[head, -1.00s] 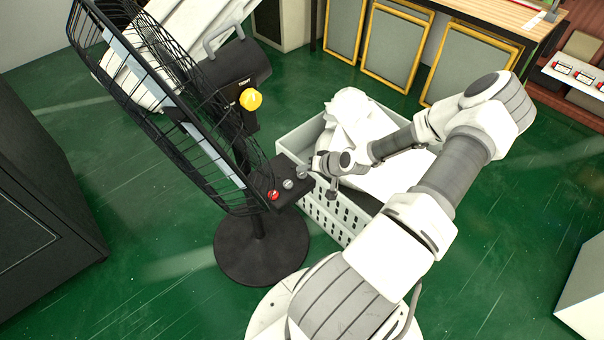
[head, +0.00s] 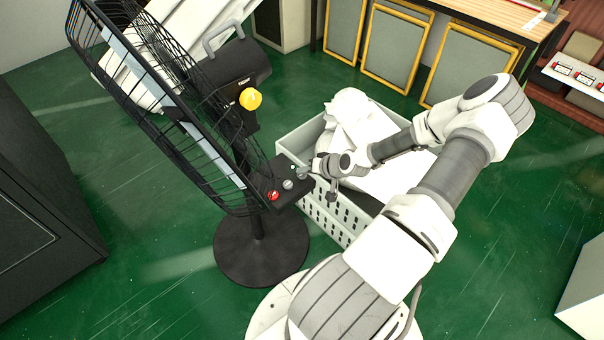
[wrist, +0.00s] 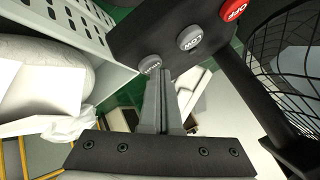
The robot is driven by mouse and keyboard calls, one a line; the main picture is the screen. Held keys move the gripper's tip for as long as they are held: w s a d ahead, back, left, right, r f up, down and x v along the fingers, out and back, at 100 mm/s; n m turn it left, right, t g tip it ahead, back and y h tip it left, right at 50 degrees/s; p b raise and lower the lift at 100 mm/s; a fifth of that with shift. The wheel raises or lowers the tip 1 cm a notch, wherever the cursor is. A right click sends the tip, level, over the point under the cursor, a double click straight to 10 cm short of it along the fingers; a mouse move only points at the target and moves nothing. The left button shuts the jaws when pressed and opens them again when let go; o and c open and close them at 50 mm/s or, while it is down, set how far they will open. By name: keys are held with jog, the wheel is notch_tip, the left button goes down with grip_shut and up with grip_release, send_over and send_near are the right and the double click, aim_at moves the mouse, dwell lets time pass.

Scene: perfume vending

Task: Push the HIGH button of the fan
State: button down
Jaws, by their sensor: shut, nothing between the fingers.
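The black fan (head: 180,110) stands on a round base at the left of the head view. Its black control box (head: 288,196) carries a red OFF button (head: 273,196) and a grey LOW button (head: 288,184). In the wrist view the OFF button (wrist: 233,10), LOW button (wrist: 192,38) and grey HIGH button (wrist: 150,64) form a row. My gripper (head: 308,172) is shut and empty, at the box's right end. In the wrist view its fingertips (wrist: 163,74) are right beside the HIGH button. I cannot tell whether they press it. In the head view they mostly hide that button.
A white perforated crate (head: 330,215) with pale cloth (head: 355,120) stands just right of the control box, under my forearm. A dark cabinet (head: 40,190) is at left. Green floor lies clear in front.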

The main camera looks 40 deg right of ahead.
aim_at(304, 177)
dwell(0.5)
jog(key=shift+r+p, duration=0.7)
jog(key=shift+r, duration=0.05)
notch_tip(304, 177, up, 5)
jog(key=p, duration=0.4)
dwell(0.8)
